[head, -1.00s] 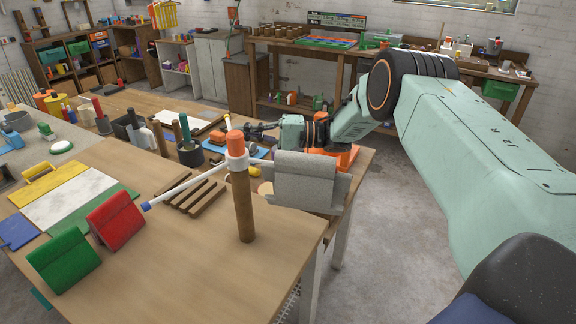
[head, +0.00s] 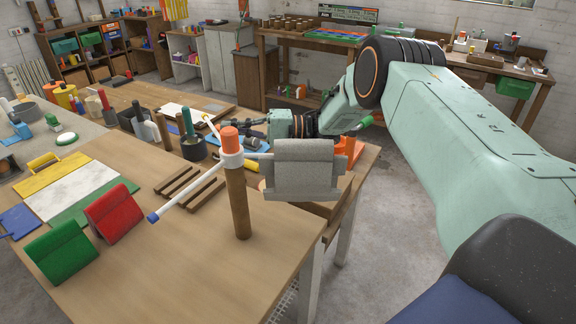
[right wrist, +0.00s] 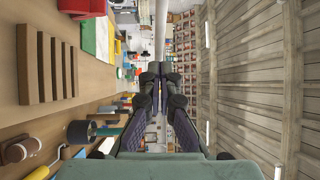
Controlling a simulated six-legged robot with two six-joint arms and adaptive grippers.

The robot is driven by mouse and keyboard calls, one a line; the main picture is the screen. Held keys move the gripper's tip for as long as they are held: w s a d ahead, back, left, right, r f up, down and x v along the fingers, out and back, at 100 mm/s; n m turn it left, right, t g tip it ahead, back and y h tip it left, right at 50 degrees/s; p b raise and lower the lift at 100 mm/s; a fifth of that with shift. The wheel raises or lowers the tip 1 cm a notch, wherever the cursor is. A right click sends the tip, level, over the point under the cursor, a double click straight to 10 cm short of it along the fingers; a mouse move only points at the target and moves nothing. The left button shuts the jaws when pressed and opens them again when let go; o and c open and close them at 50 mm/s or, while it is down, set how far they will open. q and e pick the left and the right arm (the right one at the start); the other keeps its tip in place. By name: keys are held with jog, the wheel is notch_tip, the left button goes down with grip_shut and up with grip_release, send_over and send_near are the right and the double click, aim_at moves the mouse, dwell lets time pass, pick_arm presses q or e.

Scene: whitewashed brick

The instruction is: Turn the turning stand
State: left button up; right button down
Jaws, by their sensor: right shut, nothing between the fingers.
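The turning stand has an upright brown post (head: 239,205) on the table, an orange cap (head: 230,140) and a white collar. A white arm (head: 187,193) with a blue tip reaches to the front left. A grey draped panel (head: 303,172) is at the right of the post and hides part of that side. Another white rod (head: 210,126) shows behind the cap. My right gripper (head: 250,127) is behind the stand, fingers pointing left, shut and empty. In the right wrist view, a white rod (right wrist: 160,30) lies ahead of its fingertips (right wrist: 160,72); I cannot tell if they touch. My left gripper is not in view.
A red folded piece (head: 115,213) and a green one (head: 62,250) stand at the table's left front. The table's front middle is clear.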

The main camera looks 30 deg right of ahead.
jog(key=v, duration=1.1)
dwell(0.4)
jog(key=shift+s+d, duration=0.1)
jog(key=shift+s, duration=0.05)
